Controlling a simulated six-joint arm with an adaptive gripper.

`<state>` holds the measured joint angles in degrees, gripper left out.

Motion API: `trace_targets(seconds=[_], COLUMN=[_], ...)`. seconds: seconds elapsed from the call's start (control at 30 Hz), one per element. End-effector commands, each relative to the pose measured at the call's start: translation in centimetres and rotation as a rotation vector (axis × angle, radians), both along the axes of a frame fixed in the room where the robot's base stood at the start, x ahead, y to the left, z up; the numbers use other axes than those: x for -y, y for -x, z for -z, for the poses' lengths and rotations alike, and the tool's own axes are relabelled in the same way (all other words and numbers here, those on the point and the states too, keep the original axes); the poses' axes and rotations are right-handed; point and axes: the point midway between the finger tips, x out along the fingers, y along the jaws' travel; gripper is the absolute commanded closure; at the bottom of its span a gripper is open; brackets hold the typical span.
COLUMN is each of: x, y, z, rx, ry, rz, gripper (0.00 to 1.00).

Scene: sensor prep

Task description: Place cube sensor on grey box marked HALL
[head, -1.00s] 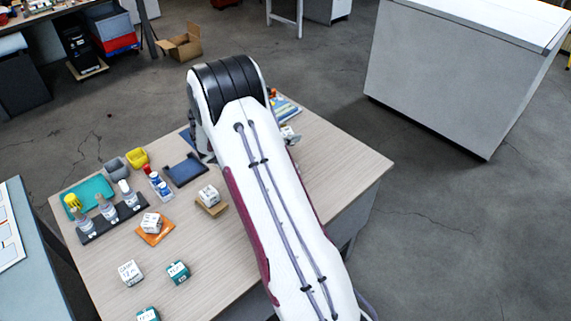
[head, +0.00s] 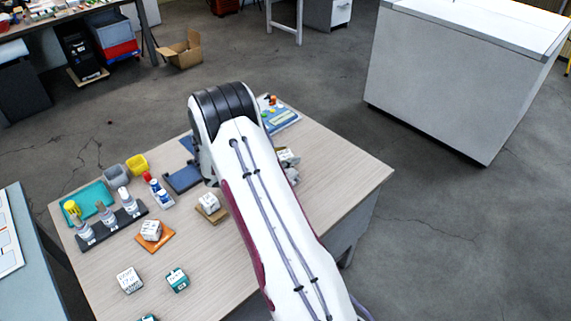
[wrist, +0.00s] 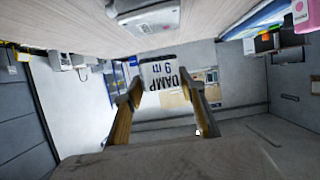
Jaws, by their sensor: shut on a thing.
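My gripper (wrist: 161,84) is shut on a white cube sensor (wrist: 160,74) with dark lettering that looks like "DAMP 9 m". The cube sits between the fingertips in the wrist view. In the head view my arm hides most of my gripper; the held cube (head: 288,156) shows just right of the arm, over the table's right part. A small open grey box (head: 116,171) stands at the table's far left side, beside a yellow one. No HALL marking is readable on it.
The table (head: 215,270) holds a cube on an orange plate (head: 166,241), another on a tan plate (head: 216,214), and several loose cubes at the front left. Bottles stand in a dark rack (head: 95,238) near a teal tray (head: 96,196). The table's right part looks clear.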

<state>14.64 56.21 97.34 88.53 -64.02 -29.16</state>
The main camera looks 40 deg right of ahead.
Motion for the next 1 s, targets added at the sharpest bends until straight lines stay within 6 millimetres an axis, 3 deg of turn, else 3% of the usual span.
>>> trace_targets(seconds=[0.5,0.97,1.0], x=[0.0,0.0,0.0], y=[0.0,0.0,0.0], z=[3.6,4.0,4.0], rx=[0.0,-0.001,-0.001], ry=[0.0,0.0,0.0], rz=[0.001,0.0,0.0], gripper=[0.83,0.83,0.59])
